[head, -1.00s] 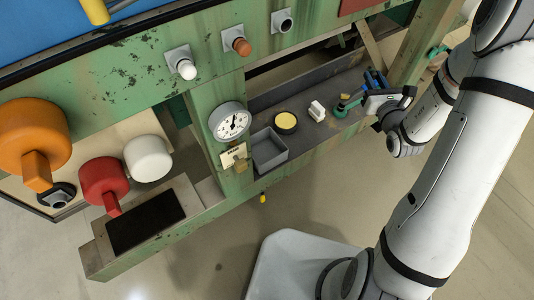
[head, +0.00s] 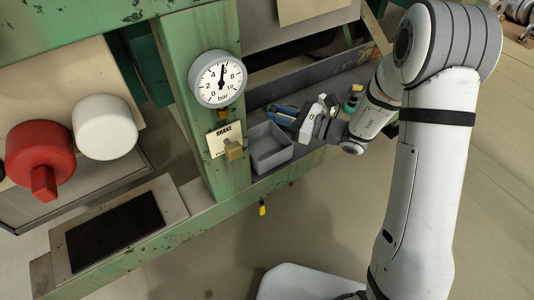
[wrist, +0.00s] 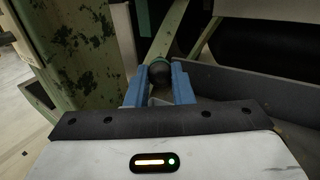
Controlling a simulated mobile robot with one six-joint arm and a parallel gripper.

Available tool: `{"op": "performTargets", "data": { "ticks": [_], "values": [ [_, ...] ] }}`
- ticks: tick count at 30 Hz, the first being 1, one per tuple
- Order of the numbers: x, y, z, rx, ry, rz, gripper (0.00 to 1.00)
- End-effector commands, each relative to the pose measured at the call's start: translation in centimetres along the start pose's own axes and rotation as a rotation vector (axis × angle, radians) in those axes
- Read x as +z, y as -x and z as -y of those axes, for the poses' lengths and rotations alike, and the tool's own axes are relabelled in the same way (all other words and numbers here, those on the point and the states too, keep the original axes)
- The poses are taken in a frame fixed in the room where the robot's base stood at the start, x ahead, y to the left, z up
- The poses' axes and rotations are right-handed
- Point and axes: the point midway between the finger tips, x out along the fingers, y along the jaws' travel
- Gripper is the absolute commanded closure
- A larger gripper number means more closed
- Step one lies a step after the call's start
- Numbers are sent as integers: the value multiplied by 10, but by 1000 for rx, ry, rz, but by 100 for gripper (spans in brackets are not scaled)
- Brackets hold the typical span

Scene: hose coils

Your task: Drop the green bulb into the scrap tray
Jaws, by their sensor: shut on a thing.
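My gripper (head: 280,113) has its blue fingers over the shelf, just behind and above the grey open scrap tray (head: 290,153). In the wrist view, the blue fingers are shut on a rounded, bulb-like thing, the green bulb (wrist: 159,72). It looks dark in the shade, with a dull green edge. In the head view the bulb cannot be made out at the fingertips. The tray stands on the shelf to the right of the green post, and the part of its inside that I see looks empty.
A pressure gauge (head: 218,78) and a brake tag (head: 225,138) with a brass padlock (head: 234,149) are on the green post (head: 172,70), left of the tray. A green fitting (head: 351,103) stands on the shelf behind my wrist. Red (head: 40,155) and white (head: 105,127) knobs stand out at left.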

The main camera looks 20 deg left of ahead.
Motion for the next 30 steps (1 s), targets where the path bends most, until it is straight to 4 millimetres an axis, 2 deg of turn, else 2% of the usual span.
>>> {"op": "performTargets", "data": {
  "ticks": [15,26,27,30],
  "values": [
    [-54,1,1,-3,-1,0,100],
    [-57,1,1,-4,0,0,100],
    [-57,1,1,-4,0,0,76],
    [-57,1,1,-5,0,0,68]
  ]
}}
